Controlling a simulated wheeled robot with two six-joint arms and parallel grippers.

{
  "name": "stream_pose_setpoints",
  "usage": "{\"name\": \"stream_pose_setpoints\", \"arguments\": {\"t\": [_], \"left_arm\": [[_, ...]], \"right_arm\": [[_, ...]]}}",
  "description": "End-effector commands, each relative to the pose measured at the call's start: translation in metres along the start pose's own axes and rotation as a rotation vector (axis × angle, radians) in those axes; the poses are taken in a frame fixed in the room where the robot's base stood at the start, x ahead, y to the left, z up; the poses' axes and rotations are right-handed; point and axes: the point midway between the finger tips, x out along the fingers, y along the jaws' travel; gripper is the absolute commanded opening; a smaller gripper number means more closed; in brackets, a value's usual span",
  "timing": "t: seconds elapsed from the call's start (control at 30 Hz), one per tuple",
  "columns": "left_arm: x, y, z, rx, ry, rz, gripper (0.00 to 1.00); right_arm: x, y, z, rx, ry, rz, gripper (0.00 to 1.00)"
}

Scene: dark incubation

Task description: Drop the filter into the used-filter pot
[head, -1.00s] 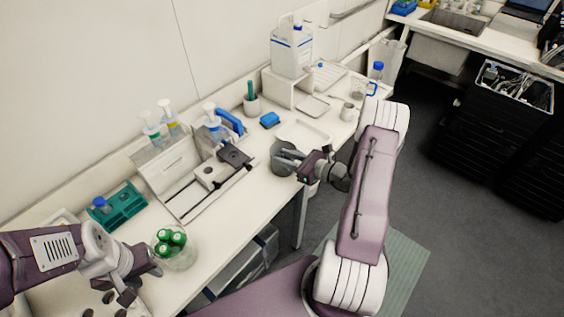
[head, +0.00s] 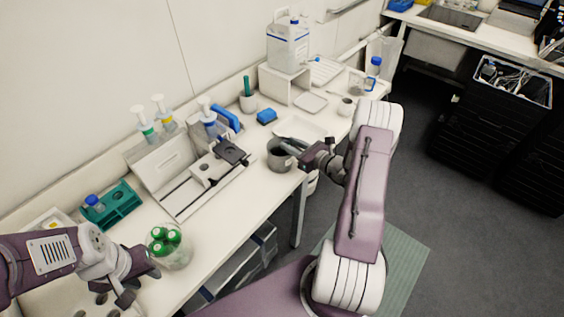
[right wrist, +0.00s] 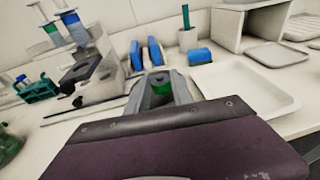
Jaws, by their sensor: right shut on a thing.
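The used-filter pot appears to be the dark grey round pot (head: 279,164) near the table's front edge in the head view. My right gripper (head: 289,148) is at the pot's rim, its fingers over the opening. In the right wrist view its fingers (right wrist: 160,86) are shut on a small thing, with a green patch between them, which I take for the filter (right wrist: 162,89). The filter cannot be made out in the head view. My left gripper (head: 140,284) is open and empty, near a clear jar of green-capped tubes (head: 170,247).
A white tray (head: 306,132) lies behind the pot, with a blue block (head: 267,116) to its left. A black-and-white rail device (head: 207,175) and pump bottles stand left of the pot. A teal rack (head: 119,206) is further left.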

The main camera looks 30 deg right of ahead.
Motion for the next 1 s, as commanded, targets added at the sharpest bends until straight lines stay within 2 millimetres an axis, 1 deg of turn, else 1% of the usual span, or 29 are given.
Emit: {"name": "stream_pose_setpoints", "arguments": {"t": [0.03,0.23,0.27,0.3,0.33,0.37,0.63,0.7,0.77,1.0], "left_arm": [[0.004,0.000,0.000,0.000,0.000,0.000,0.36],[0.002,0.000,0.000,0.000,0.000,0.000,0.36],[0.002,0.000,0.000,0.000,0.000,0.000,0.36],[0.002,0.000,0.000,0.000,0.000,0.000,0.36],[0.002,0.000,0.000,0.000,0.000,0.000,0.36],[0.002,0.000,0.000,0.000,0.000,0.000,0.36],[0.002,0.000,0.000,0.000,0.000,0.000,0.36],[0.004,0.000,0.000,0.000,0.000,0.000,0.36],[0.007,0.000,0.001,0.000,0.000,0.000,0.36],[0.022,0.000,0.002,0.000,0.000,0.000,0.36]], "right_arm": [[0.001,0.000,-0.005,0.000,0.000,0.000,0.00],[0.001,0.000,-0.003,0.000,0.000,0.000,0.00],[0.001,0.000,-0.003,0.000,0.000,0.000,0.30],[0.001,0.000,-0.003,0.000,0.000,0.000,0.41],[0.001,0.000,-0.003,0.000,0.000,0.000,0.50],[0.001,0.000,-0.003,0.000,0.000,0.000,0.53],[0.000,0.000,-0.003,0.000,0.000,0.000,0.53],[-0.003,-0.001,-0.004,0.000,0.000,-0.001,0.53],[-0.012,-0.001,-0.005,0.001,0.000,-0.003,0.53],[-0.065,-0.002,-0.006,0.000,0.000,-0.006,0.53]]}}
